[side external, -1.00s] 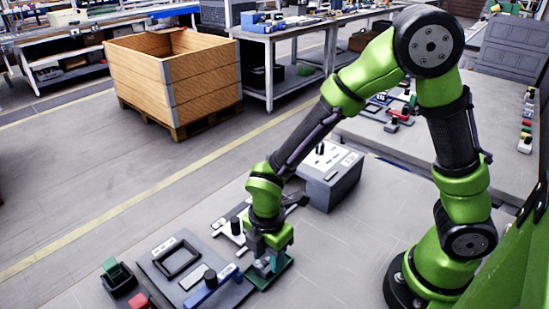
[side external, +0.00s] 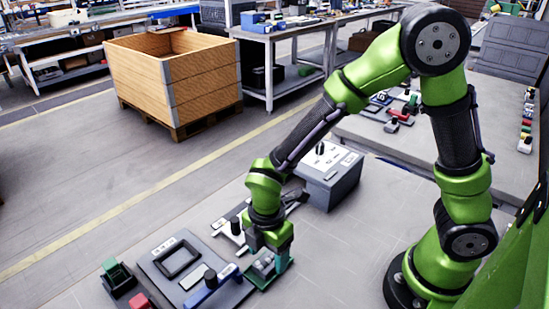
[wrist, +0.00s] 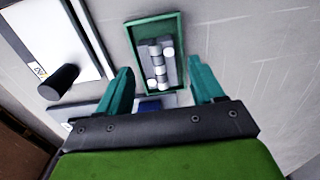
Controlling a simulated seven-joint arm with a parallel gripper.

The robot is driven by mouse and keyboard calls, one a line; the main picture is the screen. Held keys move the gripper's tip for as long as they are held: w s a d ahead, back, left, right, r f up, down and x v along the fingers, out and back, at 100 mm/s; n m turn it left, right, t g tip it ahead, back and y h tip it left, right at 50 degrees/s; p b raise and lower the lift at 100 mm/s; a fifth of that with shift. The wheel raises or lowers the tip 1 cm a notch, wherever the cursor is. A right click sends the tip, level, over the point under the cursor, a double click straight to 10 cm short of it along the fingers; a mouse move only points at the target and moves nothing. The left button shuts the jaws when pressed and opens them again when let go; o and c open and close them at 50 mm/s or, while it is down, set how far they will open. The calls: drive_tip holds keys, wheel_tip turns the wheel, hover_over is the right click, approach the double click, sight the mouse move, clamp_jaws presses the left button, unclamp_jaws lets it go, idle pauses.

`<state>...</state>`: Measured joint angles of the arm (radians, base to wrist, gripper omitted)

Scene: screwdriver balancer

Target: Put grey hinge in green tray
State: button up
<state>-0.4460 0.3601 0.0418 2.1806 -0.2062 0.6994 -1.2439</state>
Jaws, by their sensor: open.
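The grey hinge (wrist: 157,62) lies inside the green tray (wrist: 180,30) in the wrist view, with several pale round spots on it. In the side view the hinge (side external: 263,264) shows between my fingers, over the base of the tray (side external: 284,273). My gripper (side external: 267,258) is just above the tray, pointing down. In the wrist view my gripper (wrist: 161,78) has its teal fingers wide apart, one to each side of the hinge, with visible gaps and nothing held.
A board with a black frame (side external: 178,258) and a blue-handled tool (side external: 210,290) lies left of the tray. A grey box (side external: 330,182) stands behind. A dark bin with a green part (side external: 117,275) is at far left. Floor space right of the tray is clear.

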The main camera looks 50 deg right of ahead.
sight(268, 259)
wheel_tip(268, 259, up, 11)
drive_tip(key=s+d+r+m+t+y, duration=0.1)
drive_tip(key=s+d+r+m+t, duration=0.2)
drive_tip(key=m, duration=0.8)
drive_tip(key=s+d+r+m+t+y, duration=0.1)
drive_tip(key=s+d+r+m+t, duration=0.2)
drive_tip(key=d+r+m, duration=0.5)
drive_tip(key=shift+d+m+t, duration=0.6)
drive_tip(key=shift+d+m, duration=0.05)
drive_tip(key=shift+m, duration=0.95)
